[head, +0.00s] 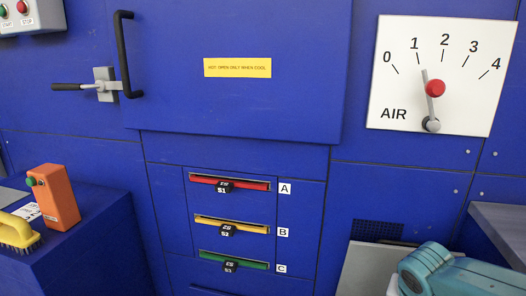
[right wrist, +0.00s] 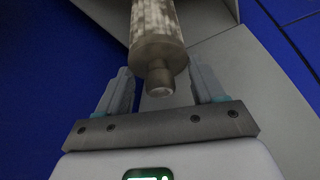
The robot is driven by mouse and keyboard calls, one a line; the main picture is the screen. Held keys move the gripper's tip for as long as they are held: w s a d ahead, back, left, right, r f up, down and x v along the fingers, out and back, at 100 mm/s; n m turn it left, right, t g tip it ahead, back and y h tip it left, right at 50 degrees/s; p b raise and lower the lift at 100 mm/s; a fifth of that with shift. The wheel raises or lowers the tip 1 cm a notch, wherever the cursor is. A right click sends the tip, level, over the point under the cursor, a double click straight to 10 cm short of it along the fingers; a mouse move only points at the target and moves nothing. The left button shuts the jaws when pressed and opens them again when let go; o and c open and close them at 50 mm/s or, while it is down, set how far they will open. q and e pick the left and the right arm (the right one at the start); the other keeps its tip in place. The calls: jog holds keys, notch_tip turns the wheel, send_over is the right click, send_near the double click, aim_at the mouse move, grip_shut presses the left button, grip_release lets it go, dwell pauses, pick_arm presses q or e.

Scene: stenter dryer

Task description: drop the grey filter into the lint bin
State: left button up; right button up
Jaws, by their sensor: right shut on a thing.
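In the right wrist view, a grey-brown cylindrical filter (right wrist: 157,28) with a pale mesh body and a narrow end knob points toward the camera. My right gripper (right wrist: 162,80) has a finger on each side of the filter's end and is shut on it. The far end of the filter is cut off by the top edge. In the head view only part of my right arm shows at the lower right; its gripper and the filter are out of sight there. My left gripper is not in view. I cannot make out the lint bin for certain.
A grey panel (head: 368,268) stands at the lower right by the blue machine. A grey ledge (head: 500,228) is at the right edge. An orange control box (head: 56,198) and a yellow brush (head: 18,234) sit on a blue surface at left. Red, yellow and green slots fill the middle.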

notch_tip(320, 180, down, 3)
jog(key=shift+f+b, duration=0.15)
jog(key=shift+b, duration=0.65)
jog(key=o, duration=1.5)
jog(key=p+v, duration=0.5)
jog(key=v, duration=1.1)
jog(key=shift+d+r+p, duration=0.1)
jog(key=shift+r+p, duration=0.2)
jog(key=shift+p, duration=0.1)
